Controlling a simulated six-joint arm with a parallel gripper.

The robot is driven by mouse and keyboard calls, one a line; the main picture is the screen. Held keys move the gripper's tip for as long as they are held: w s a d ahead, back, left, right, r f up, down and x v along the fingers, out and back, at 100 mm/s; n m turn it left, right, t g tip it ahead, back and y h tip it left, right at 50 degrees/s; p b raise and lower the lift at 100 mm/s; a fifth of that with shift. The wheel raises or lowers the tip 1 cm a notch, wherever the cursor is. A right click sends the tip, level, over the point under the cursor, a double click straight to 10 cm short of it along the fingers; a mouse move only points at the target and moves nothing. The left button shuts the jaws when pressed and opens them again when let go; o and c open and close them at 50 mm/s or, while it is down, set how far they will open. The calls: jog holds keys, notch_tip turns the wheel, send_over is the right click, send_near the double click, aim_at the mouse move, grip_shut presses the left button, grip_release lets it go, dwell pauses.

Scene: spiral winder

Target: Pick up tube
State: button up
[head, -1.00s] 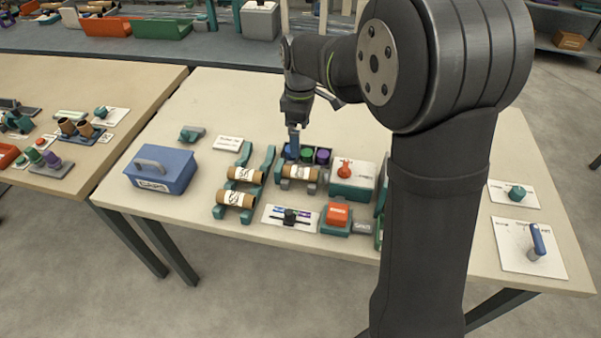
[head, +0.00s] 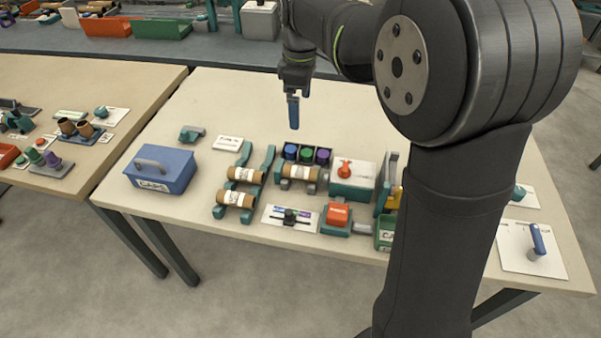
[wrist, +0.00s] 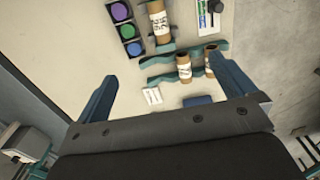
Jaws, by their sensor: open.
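Two brown cardboard tubes with white labels lie across a teal rack (head: 271,160): a rear tube (head: 245,174) and a front tube (head: 236,198). They also show in the wrist view as one tube (wrist: 184,67) and another (wrist: 209,60) partly behind a finger. A third labelled tube (head: 299,172) rests on a grey cradle in front of the coloured cups, and it shows in the wrist view (wrist: 160,27). My gripper (head: 293,113) is raised above the table behind the cups. In the wrist view its blue fingers (wrist: 165,88) are wide apart with nothing between them.
Blue, green and purple cups (head: 307,154) sit in a dark holder. A white box with a red knob (head: 344,169) stands right of the cradle. A blue lidded box (head: 160,170) stands at left. The table's rear is clear.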

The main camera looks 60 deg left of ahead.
jog(key=shift+r, duration=0.7)
